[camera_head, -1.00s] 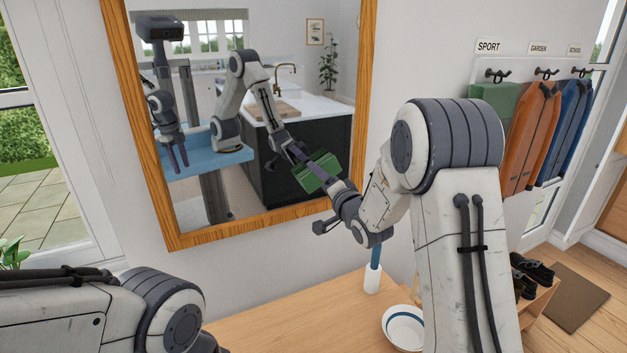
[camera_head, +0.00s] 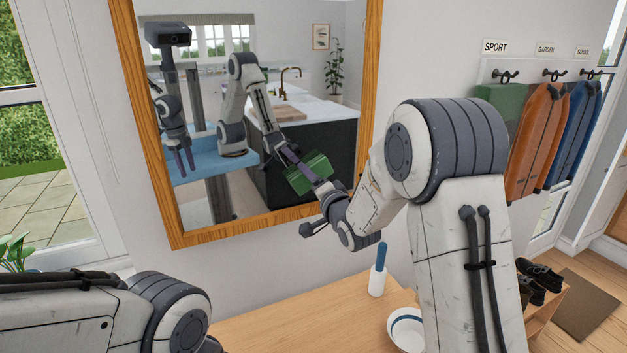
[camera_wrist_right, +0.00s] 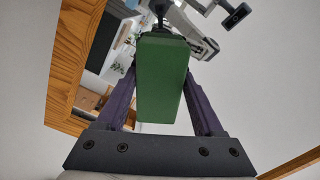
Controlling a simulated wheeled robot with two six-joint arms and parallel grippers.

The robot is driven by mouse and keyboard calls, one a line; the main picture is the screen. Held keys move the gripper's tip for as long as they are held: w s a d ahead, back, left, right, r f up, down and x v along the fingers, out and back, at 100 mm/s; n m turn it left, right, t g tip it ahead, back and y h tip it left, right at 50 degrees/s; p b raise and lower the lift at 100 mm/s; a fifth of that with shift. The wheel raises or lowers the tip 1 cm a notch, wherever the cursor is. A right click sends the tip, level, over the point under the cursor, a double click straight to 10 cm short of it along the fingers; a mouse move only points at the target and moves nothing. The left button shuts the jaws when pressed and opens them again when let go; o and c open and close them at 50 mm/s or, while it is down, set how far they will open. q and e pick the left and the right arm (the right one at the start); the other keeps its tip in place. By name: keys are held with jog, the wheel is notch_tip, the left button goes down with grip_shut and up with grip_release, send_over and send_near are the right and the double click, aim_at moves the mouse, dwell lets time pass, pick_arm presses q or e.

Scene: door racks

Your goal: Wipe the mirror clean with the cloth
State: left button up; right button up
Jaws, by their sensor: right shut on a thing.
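The mirror (camera_head: 230,190) hangs on the wall in a wooden frame and reflects my arms and a kitchen. My right gripper (camera_head: 316,186) is shut on the green cloth (camera_head: 310,178), a thick block-like pad, in front of the mirror's lower right part. I cannot tell whether the cloth touches the glass. In the right wrist view the cloth (camera_wrist_right: 161,80) sits between the two purple fingers (camera_wrist_right: 160,100), with the mirror frame (camera_wrist_right: 75,50) at the left. My left gripper itself is outside the view; only its small reflection shows in the mirror. No clear smudges can be made out on the glass.
A wooden table (camera_head: 300,325) below the mirror bears a white holder with a blue-handled tool (camera_head: 379,272) and a white bowl (camera_head: 405,330). Jackets (camera_head: 535,135) hang on hooks at the right, with shoes (camera_head: 535,275) below. A window stands at the left.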

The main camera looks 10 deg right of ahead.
jog(key=shift+s+d+b, duration=0.25)
jog(key=shift+s+b, duration=0.1)
jog(key=shift+s, duration=1.1)
jog(key=shift+s+d+b, duration=0.2)
jog(key=shift+s+b, duration=0.15)
jog(key=shift+s, duration=1.05)
jog(key=shift+s+d, duration=0.15)
jog(key=shift+s, duration=0.6)
jog(key=shift+s+d, duration=0.15)
jog(key=shift+s, duration=0.55)
